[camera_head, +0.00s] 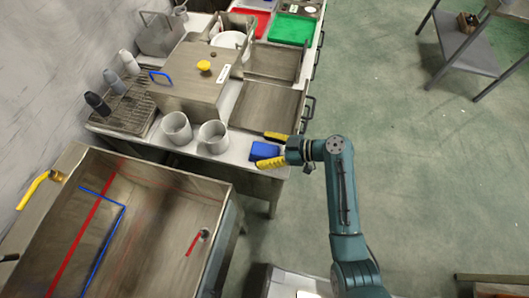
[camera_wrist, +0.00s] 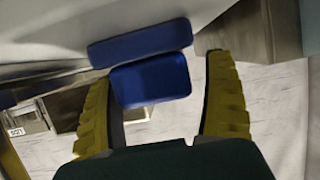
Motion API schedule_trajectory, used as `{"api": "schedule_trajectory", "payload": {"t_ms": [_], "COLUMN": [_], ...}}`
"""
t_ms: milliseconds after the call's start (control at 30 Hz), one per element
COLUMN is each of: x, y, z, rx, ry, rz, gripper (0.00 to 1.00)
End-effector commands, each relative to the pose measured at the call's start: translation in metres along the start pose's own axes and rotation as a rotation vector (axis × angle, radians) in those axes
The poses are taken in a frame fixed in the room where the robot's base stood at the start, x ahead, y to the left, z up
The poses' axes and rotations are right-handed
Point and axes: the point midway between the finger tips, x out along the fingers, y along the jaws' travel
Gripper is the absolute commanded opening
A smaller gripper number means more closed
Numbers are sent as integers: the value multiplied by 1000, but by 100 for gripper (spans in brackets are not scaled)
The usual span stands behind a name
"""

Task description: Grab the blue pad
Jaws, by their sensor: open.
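The blue pad (camera_head: 264,151) lies at the right front corner of the steel counter, beside the two metal cups. My gripper (camera_head: 273,149) reaches it from the right, with its yellow fingers open on either side of the pad. In the wrist view the pad (camera_wrist: 150,80) shows two blue faces between the fingertips of my gripper (camera_wrist: 160,72). The left finger looks close to the pad's edge; whether they touch I cannot tell. A clear gap shows between the pad and the right finger.
Two metal cups (camera_head: 212,136) stand left of the pad. A large sink (camera_head: 150,215) lies in front at left. Open green floor (camera_head: 410,150) is on the right.

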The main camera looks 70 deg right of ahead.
Motion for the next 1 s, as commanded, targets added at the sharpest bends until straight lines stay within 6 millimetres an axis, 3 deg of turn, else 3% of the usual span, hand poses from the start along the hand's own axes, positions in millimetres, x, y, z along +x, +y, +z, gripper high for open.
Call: {"api": "schedule_trajectory", "payload": {"t_ms": [167, 533, 833, 1000], "x": [0, -1, -2, -14], "y": [0, 0, 0, 1], "z": [0, 0, -3, -32], "rx": [0, 0, -1, -5], "ry": [0, 0, 0, 1], "rz": [1, 1, 1, 3], "gripper": [84, 15, 14, 14]}}
